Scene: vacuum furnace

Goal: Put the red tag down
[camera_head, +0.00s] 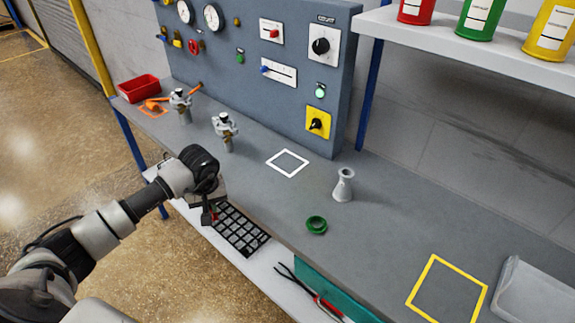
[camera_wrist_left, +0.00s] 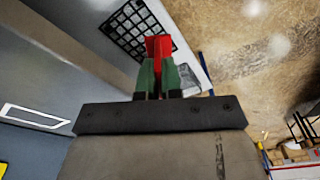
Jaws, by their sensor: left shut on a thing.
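The red tag (camera_wrist_left: 158,46) shows in the left wrist view between the green-tipped fingers of my left gripper (camera_wrist_left: 160,77), which is shut on it. In the head view my left gripper (camera_head: 210,214) is at the front edge of the grey bench (camera_head: 255,188), and only a small bit of red shows by its fingers. The tag looks held in the air, apart from the bench top. My right gripper is in neither view.
A black grid rack (camera_head: 240,232) lies on the lower shelf. On the bench are a white square outline (camera_head: 288,163), a white flask (camera_head: 343,185), a green ring (camera_head: 316,225), two metal valves (camera_head: 225,130), a red bin (camera_head: 139,88) and a yellow outline (camera_head: 412,296). Clear bench lies between them.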

